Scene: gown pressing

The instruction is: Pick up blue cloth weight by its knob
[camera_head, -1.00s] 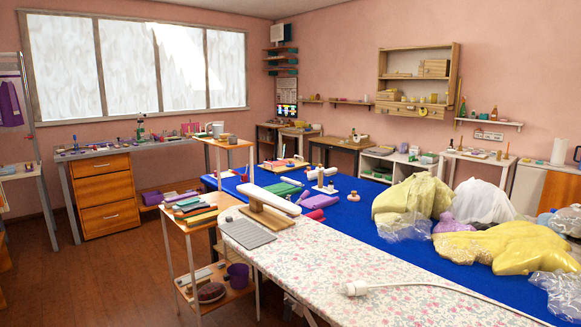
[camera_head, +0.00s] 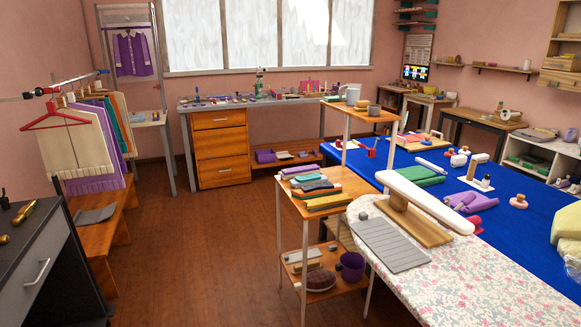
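I cannot clearly pick out a blue cloth weight in this view; a blue one would blend with the blue-covered table (camera_head: 530,238) at the right. A small red piece (camera_head: 475,224) lies beside a rolled purple cloth (camera_head: 466,203), partly behind the white sleeve board. Neither of my grippers is in view.
A floral ironing surface (camera_head: 480,290) with a white sleeve board (camera_head: 425,200) and grey ribbed mat (camera_head: 390,245) fills the lower right. A wooden shelf cart (camera_head: 290,205) stands left of it. A garment rack (camera_head: 75,95) is at left. Open wooden floor (camera_head: 200,250) lies between.

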